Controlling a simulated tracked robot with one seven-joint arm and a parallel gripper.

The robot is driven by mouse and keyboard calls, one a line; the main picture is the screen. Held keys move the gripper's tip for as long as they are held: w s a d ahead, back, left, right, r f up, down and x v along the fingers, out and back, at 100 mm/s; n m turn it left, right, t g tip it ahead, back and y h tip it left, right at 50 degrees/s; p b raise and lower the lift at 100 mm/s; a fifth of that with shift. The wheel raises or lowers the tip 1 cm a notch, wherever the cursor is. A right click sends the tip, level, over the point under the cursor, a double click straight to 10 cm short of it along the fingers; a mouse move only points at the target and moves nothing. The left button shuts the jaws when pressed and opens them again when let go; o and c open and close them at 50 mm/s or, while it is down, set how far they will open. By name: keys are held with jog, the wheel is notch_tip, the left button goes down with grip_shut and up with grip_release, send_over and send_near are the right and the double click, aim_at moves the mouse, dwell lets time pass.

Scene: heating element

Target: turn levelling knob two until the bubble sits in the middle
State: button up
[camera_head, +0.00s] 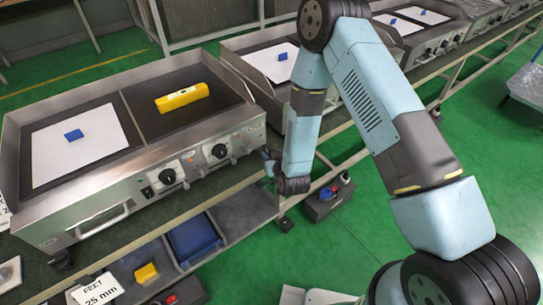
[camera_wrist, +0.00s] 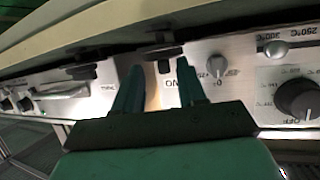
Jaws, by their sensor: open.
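A yellow spirit level (camera_head: 182,97) lies on the dark right-hand plate of the nearest griddle (camera_head: 137,168). Its bubble is too small to make out. My gripper (camera_head: 268,160) is at the griddle's front right corner, partly hidden by my arm. In the wrist view my gripper (camera_wrist: 157,68) is open, its two fingers apart and pointing at the front panel. A dark round foot knob (camera_wrist: 165,52) shows just beyond and between the fingertips. Another dark disc (camera_wrist: 82,70) is farther left. No label shows which knob is number two. The wrist picture is upside down.
Control dials (camera_head: 219,151) sit on the griddle's front; a large dial (camera_wrist: 298,98) and small dial (camera_wrist: 215,66) are beside my fingers. A second griddle (camera_head: 274,60) stands close on the right. Below are a blue bin (camera_head: 194,240) and a feet sign (camera_head: 97,290).

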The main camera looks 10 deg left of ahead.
jog(key=shift+a, duration=0.1)
jog(key=shift+s, duration=0.1)
jog(key=shift+c, duration=0.7)
jog(key=shift+a, duration=0.1)
grip_shut()
jog(key=shift+r, duration=0.1)
jog(key=shift+w+d+n+g+y, duration=0.25)
jog(key=shift+n+g+y, duration=0.35)
jog(key=shift+n+y, duration=0.2)
jog(key=shift+w+d+n+g+y, duration=0.25)
jog(key=shift+n+g+y, duration=0.35)
jog(key=shift+n+y, duration=0.15)
jog(key=shift+w+d+n+g+y, duration=0.1)
jog(key=shift+w+n+g+y, duration=0.2)
jog(key=shift+n+g+y, duration=0.55)
jog(key=shift+n+g, duration=0.25)
jog(key=shift+n, duration=0.05)
jog(key=shift+r, duration=0.1)
